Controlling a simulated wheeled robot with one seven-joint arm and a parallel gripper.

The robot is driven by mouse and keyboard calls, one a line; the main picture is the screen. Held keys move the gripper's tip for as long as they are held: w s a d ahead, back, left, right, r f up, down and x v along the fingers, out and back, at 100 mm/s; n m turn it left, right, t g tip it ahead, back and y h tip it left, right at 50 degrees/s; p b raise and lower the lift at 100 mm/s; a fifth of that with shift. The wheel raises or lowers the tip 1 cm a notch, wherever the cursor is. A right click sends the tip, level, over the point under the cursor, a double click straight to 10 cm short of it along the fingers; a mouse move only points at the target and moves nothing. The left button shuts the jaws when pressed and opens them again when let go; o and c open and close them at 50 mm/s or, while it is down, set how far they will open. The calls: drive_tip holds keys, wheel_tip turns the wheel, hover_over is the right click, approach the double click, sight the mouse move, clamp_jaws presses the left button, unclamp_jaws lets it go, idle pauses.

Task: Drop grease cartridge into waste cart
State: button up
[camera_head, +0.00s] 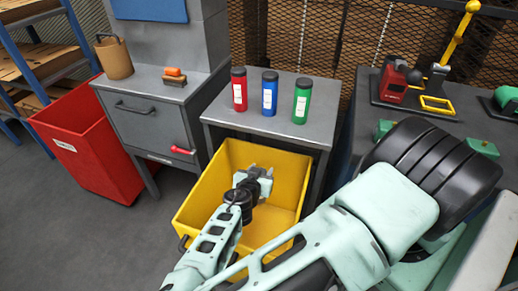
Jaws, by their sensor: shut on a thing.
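Three capped cartridges stand upright on the grey table: a red one (239,90), a blue one (270,94) and a green one (302,101). Each has a pale label. A yellow cart (194,195) with an open top stands in front of that table. A red cart (83,141) with a white label stands at the left. I cannot tell which is the waste cart. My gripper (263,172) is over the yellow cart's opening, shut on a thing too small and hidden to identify.
The dark bench (420,112) at the right carries red, yellow and green fixtures. My arm crosses the lower right.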

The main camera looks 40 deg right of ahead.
drive_tip(key=r+m+g+p, duration=0.1)
drive_tip(key=r, duration=0.2)
drive_tip(key=r+m+g+h+p, duration=0.1)
drive_tip(key=r, duration=0.2)
drive_tip(key=s+a+r+m+g+p, duration=0.1)
drive_tip(key=r, duration=0.2)
drive_tip(key=shift+r+g+h, duration=0.3)
drive_tip(key=shift+r, duration=0.05)
drive_tip(key=shift+a+r+m+g, duration=0.15)
drive_tip(key=shift+r+m+g, duration=0.15)
drive_tip(key=shift+m+g, duration=0.25)
drive_tip(key=shift+s+a+f+m+g+h, duration=0.1)
drive_tip(key=shift+a+f+m+g+h, duration=0.1)
drive_tip(key=shift+f, duration=0.25)
drive_tip(key=shift+s+a+f+m+g+h, duration=0.1)
drive_tip(key=shift+f+m, duration=0.05)
drive_tip(key=shift+f, duration=0.3)
drive_tip(key=shift+f+b, duration=1.7)
drive_tip(key=shift+f, duration=1.05)
